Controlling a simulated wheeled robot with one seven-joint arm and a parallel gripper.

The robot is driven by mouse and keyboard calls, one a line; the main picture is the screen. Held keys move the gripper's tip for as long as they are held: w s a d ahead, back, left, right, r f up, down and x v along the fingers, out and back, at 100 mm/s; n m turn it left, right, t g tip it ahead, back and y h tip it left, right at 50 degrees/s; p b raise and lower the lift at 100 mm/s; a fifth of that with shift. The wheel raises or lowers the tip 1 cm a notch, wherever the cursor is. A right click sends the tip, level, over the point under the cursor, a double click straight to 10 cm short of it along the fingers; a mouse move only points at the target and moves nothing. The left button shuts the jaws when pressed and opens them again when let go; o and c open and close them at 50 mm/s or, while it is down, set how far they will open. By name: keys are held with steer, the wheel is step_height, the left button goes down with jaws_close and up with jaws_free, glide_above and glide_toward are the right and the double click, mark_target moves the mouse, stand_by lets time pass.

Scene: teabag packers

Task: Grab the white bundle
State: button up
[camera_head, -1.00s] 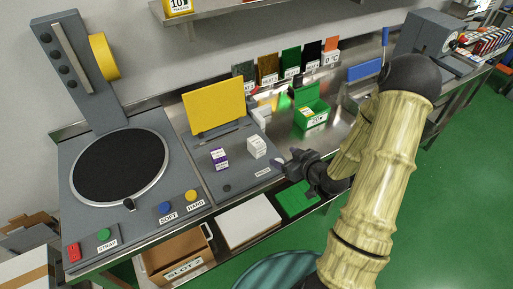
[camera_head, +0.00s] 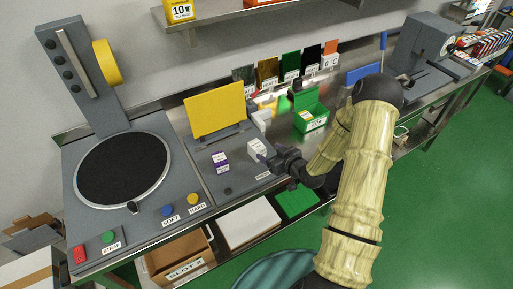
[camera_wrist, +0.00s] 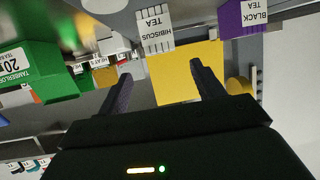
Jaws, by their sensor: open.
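The white bundle (camera_head: 257,147) stands on the grey plate of the packing station, in front of the yellow panel. In the wrist view this white bundle (camera_wrist: 156,27) shows a "HIBISCUS TEA" label and sits at the top, beyond the fingertips and roughly in line with the gap. My gripper (camera_head: 263,157) is open, close to the right side of the bundle. In the wrist view both dark fingers of my gripper (camera_wrist: 160,72) are spread with nothing between them. Whether a finger touches the bundle I cannot tell.
A purple-and-white "BLACK TEA" bundle (camera_head: 220,161) stands just left of the white one. The yellow panel (camera_head: 215,108) rises behind them. A green box (camera_head: 311,119) stands to the right on the steel table. A round black turntable (camera_head: 122,172) lies at left.

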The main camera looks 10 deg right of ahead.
mark_target(257, 145)
steer(key=shift+p+x, duration=0.55)
steer(key=shift+x, duration=1.6)
steer(key=shift+w+a+p, duration=0.3)
steer(key=shift+w+p, duration=0.25)
steer(key=shift+p, duration=0.1)
steer(key=shift+p+x, duration=0.95)
steer(key=shift+x, duration=1.05)
steer(key=shift+s+f, duration=0.1)
steer(key=shift+f, duration=0.05)
steer(key=shift+c, duration=0.2)
steer(key=c, duration=1)
